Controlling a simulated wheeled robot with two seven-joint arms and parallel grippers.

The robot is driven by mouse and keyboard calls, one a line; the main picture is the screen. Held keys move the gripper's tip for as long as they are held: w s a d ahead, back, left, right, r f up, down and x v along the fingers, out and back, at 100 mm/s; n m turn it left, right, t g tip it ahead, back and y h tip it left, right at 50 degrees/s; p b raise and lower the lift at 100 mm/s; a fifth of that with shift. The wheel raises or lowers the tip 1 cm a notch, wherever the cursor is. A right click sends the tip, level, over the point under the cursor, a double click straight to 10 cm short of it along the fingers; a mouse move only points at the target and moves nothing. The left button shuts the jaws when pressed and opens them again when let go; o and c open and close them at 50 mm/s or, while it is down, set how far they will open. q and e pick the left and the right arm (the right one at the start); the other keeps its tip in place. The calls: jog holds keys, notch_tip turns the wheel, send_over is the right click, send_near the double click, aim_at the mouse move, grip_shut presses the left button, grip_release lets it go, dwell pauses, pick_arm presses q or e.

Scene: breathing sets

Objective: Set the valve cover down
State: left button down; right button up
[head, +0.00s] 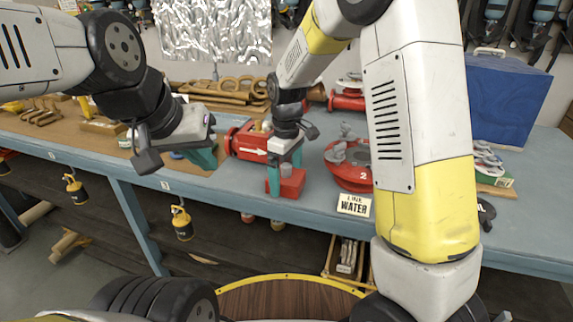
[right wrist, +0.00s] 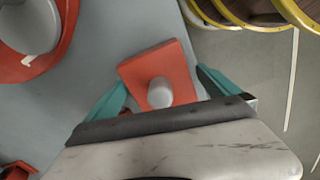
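The valve cover (head: 292,186), a red square plate, sits low at the bench's front edge. The right wrist view shows it from above (right wrist: 137,74) with a grey round knob in its middle. My right gripper (head: 285,176) points down over it. Its teal fingers stand on either side of the plate (right wrist: 161,76), apart from the knob. The plate lies slightly skewed between them, with a narrow gap at the right finger, so the gripper looks open. My left gripper (head: 208,157) hovers over the bench to the left; its finger gap is hidden.
A red valve body with a white arrow (head: 248,147) lies behind the cover. A round red flange (head: 348,176) marked 2 and a "LINE WATER" sign (head: 354,205) are to the right. A blue case (head: 508,98) stands far right. The bench edge (head: 225,203) runs close in front.

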aim_at(286, 165)
notch_tip(286, 165, up, 11)
jog(key=shift+r, duration=0.1)
jog(key=shift+d+r, duration=0.15)
jog(key=shift+r, duration=0.5)
jog(key=s+d+r+m+t+y, duration=0.1)
jog(key=s+d+r+m+t, duration=0.1)
jog(key=s+d+m, duration=0.3)
jog(key=s+d+r+m+t+y, duration=0.1)
jog(key=s+d+r+m+t, duration=0.2)
jog(key=s, duration=1.1)
jog(key=d+m+t, duration=0.1)
jog(key=d+m, duration=0.2)
jog(key=d, duration=0.3)
jog(key=shift+s+m, duration=0.3)
